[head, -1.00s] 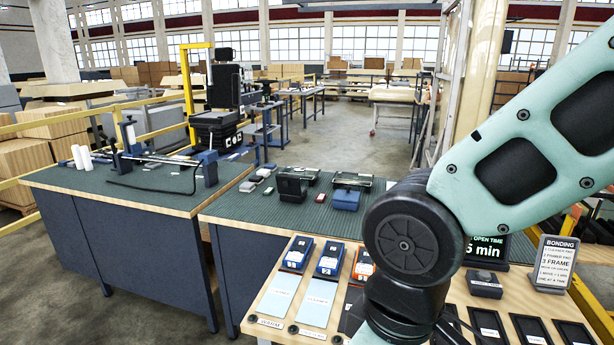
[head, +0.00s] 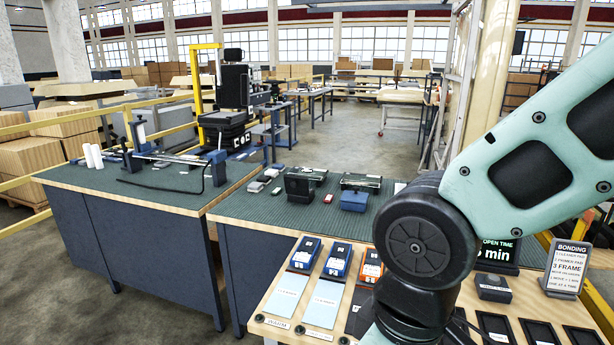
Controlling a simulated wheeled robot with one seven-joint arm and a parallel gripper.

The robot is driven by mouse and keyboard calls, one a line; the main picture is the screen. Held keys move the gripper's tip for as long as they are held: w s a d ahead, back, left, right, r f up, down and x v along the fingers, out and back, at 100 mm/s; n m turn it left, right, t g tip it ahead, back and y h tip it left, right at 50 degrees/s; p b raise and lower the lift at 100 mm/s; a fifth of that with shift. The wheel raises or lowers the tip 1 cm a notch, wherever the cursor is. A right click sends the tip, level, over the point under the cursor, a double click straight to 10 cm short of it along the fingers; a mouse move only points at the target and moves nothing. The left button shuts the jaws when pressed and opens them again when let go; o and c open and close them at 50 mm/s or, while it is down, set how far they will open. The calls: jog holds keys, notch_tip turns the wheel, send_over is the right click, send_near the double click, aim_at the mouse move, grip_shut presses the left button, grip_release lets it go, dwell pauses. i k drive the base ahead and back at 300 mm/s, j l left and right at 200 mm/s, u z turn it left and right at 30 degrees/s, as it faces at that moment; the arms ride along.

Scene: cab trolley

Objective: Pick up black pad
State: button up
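A dark, flat black pad (head: 357,309) lies on the wooden trolley top, right of two light blue pads (head: 323,304) and below an orange-and-black box (head: 370,267). My arm hides its right part. A small dark block (head: 493,288) also sits on the trolley, right of my arm; I cannot tell if it is a pad. My arm comes in from the right and bends down over the trolley. My gripper is below the picture edge or hidden, so its state does not show.
Two blue boxes (head: 336,261) stand behind the pale pads. Several black trays (head: 541,332) lie at the trolley's right front. A bonding sign (head: 566,267) and a timer display (head: 497,252) stand at its back. A green-topped bench (head: 253,212) adjoins behind; floor is open at left front.

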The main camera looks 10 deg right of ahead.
aim_at(264, 179)
jog(key=j, duration=0.8)
jog(key=i+j, duration=0.15)
jog(key=j, duration=0.25)
jog(key=i+j+z, duration=0.1)
jog(key=j, duration=0.3)
jog(key=i+j, duration=0.15)
jog(key=j, duration=0.3)
jog(key=i+j, duration=0.1)
jog(key=j, duration=0.3)
jog(key=i+j+z, duration=0.1)
jog(key=j, duration=0.3)
jog(key=i+j, duration=0.15)
jog(key=j, duration=0.3)
jog(key=i+j+z, duration=0.1)
jog(key=i+j, duration=0.3)
jog(key=i+j+z, duration=0.1)
jog(key=i+j, duration=0.25)
jog(key=j, duration=0.15)
jog(key=i+l+z, duration=0.1)
jog(key=i, duration=0.45)
jog(key=i+l+z, duration=0.1)
jog(key=i, duration=0.5)
jog(key=i+l, duration=0.55)
